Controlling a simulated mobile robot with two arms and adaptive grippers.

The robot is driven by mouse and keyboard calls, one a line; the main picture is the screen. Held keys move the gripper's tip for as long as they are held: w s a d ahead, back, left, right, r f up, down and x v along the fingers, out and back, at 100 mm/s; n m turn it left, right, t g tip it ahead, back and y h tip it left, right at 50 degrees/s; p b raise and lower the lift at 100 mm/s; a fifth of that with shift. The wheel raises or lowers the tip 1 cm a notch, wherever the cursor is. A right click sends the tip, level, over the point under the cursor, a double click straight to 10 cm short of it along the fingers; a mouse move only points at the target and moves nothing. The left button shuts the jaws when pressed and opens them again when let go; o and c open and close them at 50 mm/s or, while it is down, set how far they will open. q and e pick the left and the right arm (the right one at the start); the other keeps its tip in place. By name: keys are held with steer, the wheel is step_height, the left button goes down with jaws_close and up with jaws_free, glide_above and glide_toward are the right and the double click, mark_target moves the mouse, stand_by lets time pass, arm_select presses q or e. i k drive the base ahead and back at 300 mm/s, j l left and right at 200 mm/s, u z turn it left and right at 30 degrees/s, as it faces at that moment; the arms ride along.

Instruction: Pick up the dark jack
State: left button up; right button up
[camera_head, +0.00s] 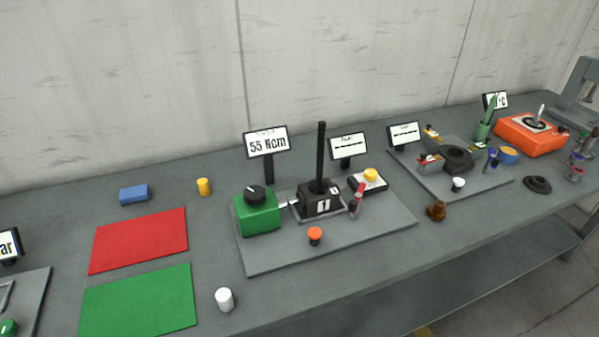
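I cannot tell for certain which thing is the dark jack. A small dark brown stepped piece (437,211) stands upright on the bare bench, just right of the middle grey plate. A black block marked 1 (320,200) with a tall black rod stands on that plate. A flat black round piece (537,185) lies on the bench at the right, and a dark ring-like block (458,158) sits on the right grey plate. Neither of my grippers is in view.
The grey bench (50,205) runs along a wall. The middle plate (280,262) bears a green box (257,212) and display. Red (138,241) and green (138,302) mats, a white cylinder (224,299) and a yellow cylinder (204,187) are left. An orange box (530,136) stands right.

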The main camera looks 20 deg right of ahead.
mark_target(318, 196)
steer(key=l+z, duration=0.1)
steer(key=l, duration=0.3)
steer(key=i+l, duration=0.15)
steer(key=l, duration=0.3)
steer(key=l+z, duration=0.15)
steer(key=l, duration=0.25)
steer(key=i, duration=0.05)
